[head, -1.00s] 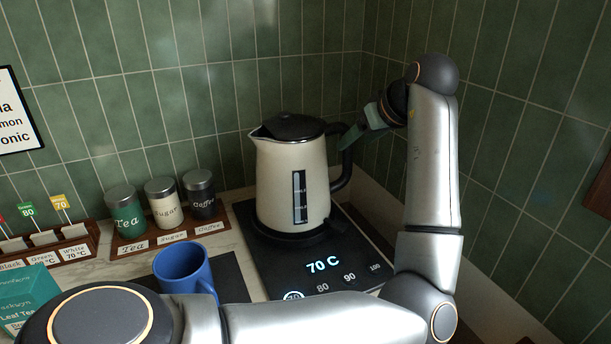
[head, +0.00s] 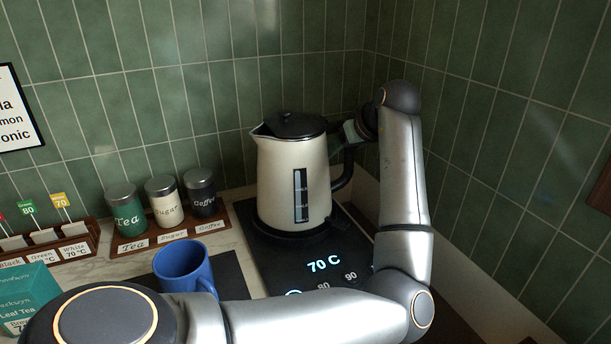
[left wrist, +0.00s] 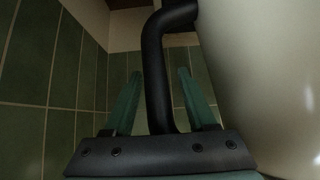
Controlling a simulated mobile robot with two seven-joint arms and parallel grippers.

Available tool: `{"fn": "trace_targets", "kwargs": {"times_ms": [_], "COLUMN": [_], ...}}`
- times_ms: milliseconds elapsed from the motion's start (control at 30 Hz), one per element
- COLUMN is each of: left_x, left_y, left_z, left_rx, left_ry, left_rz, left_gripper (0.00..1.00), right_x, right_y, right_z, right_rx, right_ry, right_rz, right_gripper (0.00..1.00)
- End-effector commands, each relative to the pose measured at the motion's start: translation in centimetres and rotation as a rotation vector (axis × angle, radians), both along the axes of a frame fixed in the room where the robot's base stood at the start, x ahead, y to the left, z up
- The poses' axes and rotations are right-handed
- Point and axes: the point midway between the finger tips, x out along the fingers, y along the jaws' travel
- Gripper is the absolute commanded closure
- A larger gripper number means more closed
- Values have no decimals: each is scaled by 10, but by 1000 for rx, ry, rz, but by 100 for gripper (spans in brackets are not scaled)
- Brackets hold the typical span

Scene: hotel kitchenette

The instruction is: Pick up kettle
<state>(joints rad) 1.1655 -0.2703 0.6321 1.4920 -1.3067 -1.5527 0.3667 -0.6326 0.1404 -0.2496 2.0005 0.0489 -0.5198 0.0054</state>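The cream kettle (head: 293,175) with a black lid stands upright on its black base, which shows 70 C. Its black handle (head: 346,170) is on the right side. My left gripper (head: 345,136) is at the upper part of the handle, coming from the right. In the left wrist view the two green fingers (left wrist: 158,95) are spread apart. The handle (left wrist: 155,70) passes between them, with a gap visible on each side. The kettle's pale body (left wrist: 265,80) fills the right of that view. My right gripper is in neither view.
A blue mug (head: 184,268) stands on a dark mat in front of the kettle. Tea, sugar and coffee canisters (head: 164,202) stand on a wooden rack to its left. A teal tea box (head: 28,297) is at far left. Green tiled walls close in behind and right.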

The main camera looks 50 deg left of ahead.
Motion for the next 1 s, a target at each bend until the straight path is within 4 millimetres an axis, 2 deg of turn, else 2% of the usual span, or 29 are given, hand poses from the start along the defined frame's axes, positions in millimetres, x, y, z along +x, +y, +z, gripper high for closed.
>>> {"fn": "trace_targets", "kwargs": {"times_ms": [67, 467, 1000], "left_x": [0, 0, -1], "left_y": [0, 0, 0], "left_z": [0, 0, 0], "left_rx": [0, 0, 0], "left_ry": [0, 1, 2], "left_rz": [0, 1, 1], "left_gripper": [53, 98, 100], "right_x": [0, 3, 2], "right_y": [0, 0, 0], "right_z": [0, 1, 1], "right_rx": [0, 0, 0], "right_ry": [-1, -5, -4], "right_rz": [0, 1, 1], "right_gripper": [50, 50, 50]}}
